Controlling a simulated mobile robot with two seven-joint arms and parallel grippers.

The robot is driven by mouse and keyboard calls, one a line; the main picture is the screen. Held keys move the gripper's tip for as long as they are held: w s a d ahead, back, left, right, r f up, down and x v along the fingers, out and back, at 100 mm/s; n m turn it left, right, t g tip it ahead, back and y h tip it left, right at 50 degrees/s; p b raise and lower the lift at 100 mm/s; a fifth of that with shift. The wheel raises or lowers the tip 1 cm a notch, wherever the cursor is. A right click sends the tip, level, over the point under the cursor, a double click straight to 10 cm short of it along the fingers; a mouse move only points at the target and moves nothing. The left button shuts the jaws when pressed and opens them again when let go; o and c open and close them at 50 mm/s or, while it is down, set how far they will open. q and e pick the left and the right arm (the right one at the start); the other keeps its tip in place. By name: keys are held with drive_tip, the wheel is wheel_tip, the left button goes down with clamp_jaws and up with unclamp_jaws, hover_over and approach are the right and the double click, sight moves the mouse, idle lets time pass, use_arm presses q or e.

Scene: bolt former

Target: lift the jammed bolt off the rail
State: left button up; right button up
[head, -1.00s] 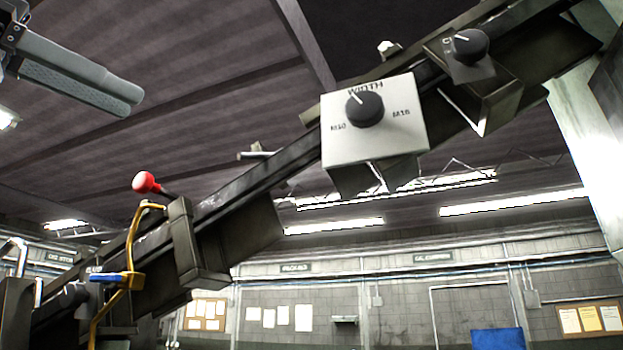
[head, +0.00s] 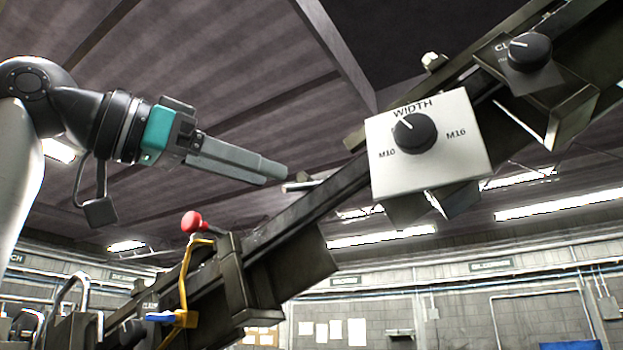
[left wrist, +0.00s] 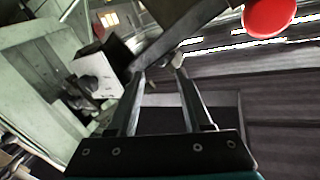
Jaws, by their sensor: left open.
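The dark rail (head: 335,195) slopes up to the right across the head view. A small pale metal piece, which looks like a bolt (head: 303,184), sticks out at the rail's upper edge, left of the WIDTH box. Another bolt-like piece (head: 433,62) stands higher up the rail. My left gripper (head: 281,173) comes in from the left, its fingertips close to the lower piece; I cannot tell whether they touch it. In the left wrist view, the two fingers (left wrist: 160,68) are apart, with a small grey piece (left wrist: 178,60) near their tips. My right gripper is not seen.
A white WIDTH box (head: 430,150) with a black dial is mounted on the rail, right of my gripper. A second dial (head: 530,52) is higher up. A red knob (head: 193,222) and a yellow-and-blue lever (head: 183,290) are below my gripper. Open air lies above the rail.

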sight(308, 186)
use_arm(q)
drive_tip(key=p+x, duration=0.1)
drive_tip(key=x, duration=0.3)
drive_tip(key=shift+w+d, duration=0.2)
drive_tip(key=shift+w, duration=0.15)
drive_tip(key=shift+s+a, duration=0.1)
drive_tip(key=shift+c, duration=0.5)
clamp_jaws()
